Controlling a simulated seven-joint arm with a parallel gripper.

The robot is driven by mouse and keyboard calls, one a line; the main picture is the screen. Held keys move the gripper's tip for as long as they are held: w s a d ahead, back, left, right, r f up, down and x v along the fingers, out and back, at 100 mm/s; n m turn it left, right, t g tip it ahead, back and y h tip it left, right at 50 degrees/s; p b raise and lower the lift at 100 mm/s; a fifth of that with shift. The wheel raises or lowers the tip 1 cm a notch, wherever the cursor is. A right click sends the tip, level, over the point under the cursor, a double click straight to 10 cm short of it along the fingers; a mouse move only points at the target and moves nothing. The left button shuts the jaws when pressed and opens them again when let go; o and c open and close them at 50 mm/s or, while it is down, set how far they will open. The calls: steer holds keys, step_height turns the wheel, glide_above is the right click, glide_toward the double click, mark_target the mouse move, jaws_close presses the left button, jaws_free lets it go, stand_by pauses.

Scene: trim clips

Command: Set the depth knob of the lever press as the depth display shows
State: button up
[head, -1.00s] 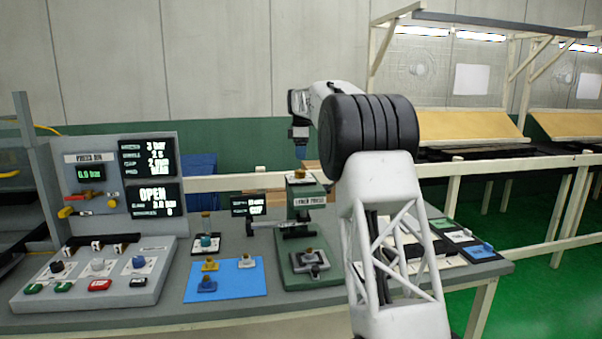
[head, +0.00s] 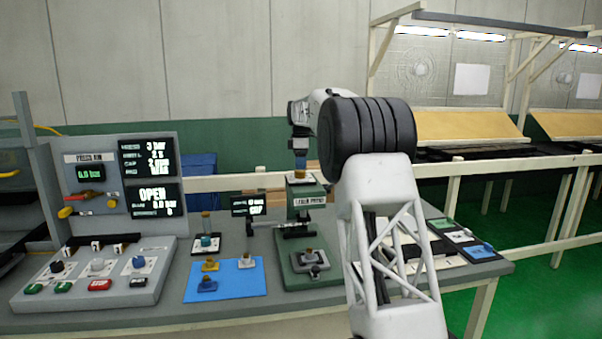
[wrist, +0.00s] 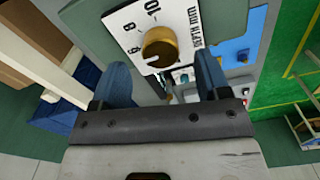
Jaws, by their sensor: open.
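The green lever press (head: 306,199) stands at the middle of the bench. Its brass depth knob (wrist: 160,46) sits on a white dial plate (wrist: 125,31) on top of the press; the wrist view shows the marks 6, 8 and 10. The knob's pointer setting is too unclear to read. My gripper (wrist: 164,78) is open, its blue fingers spread, pointing down over the press top. The knob shows between and just beyond the fingertips, not gripped. The small black depth display (head: 249,205) stands left of the press; its number is too blurred to read.
A press control console (head: 100,262) with screens and knobs stands at the left. Coloured trays (head: 480,252) lie at the right, partly behind my arm. A rail (head: 240,181) runs behind the bench.

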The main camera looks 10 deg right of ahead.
mark_target(301, 171)
steer(key=shift+f, duration=2.05)
steer(key=c, duration=0.9)
